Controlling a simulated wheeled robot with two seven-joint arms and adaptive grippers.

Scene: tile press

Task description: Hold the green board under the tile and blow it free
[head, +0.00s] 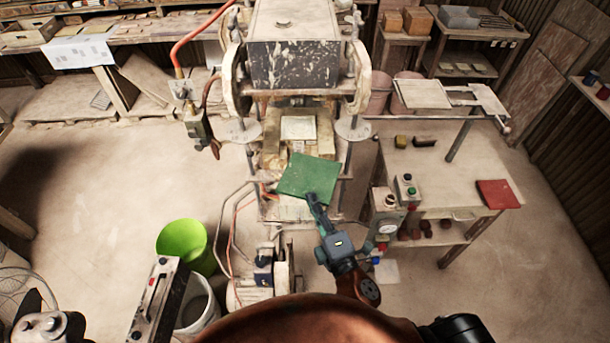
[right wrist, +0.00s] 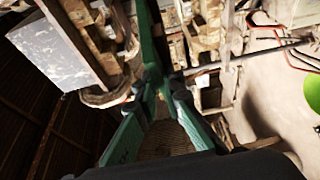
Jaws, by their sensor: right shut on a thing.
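The green board (head: 306,176) is a flat square held in front of the press, over its lower front part. My right gripper (head: 316,202) is shut on its near edge. In the right wrist view the board (right wrist: 148,42) shows nearly edge-on between the fingertips (right wrist: 160,85). A pale square (head: 298,127), which looks like the tile, shows inside the press just behind the board. I cannot tell whether it hangs from the upper part or rests below.
The press (head: 294,64) stands at the centre, with a red hose (head: 199,36) at its left. A worktable (head: 440,172) with a button box (head: 407,188) is on the right. A green bucket (head: 183,243) and a white bucket (head: 199,304) stand at the lower left.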

